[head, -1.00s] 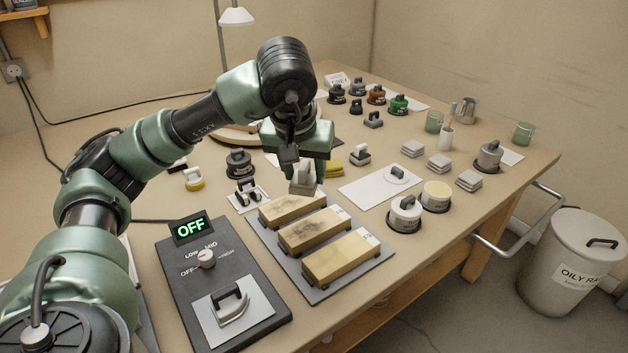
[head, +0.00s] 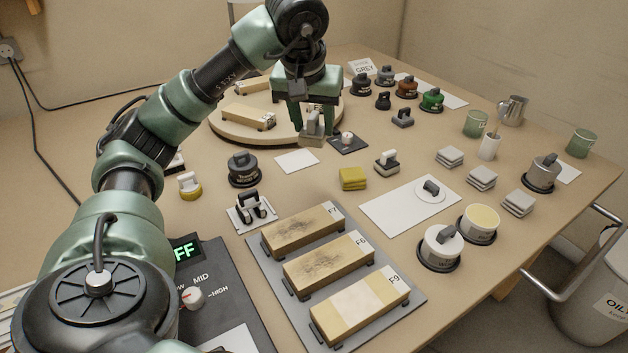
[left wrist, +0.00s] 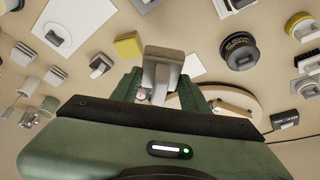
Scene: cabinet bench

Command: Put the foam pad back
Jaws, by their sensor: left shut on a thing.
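The pad also shows between the fingers in the left wrist view (left wrist: 163,68). From the head view I cannot tell how far the pad is above the bench. My right gripper is not in view.
The turntable (head: 225,131) carries wooden blocks. A yellow pad stack (head: 353,179), a grey-handled piece (head: 387,163) and a black round tool (head: 243,170) stand around. Three sanding blocks (head: 328,265) lie on a tray in front.

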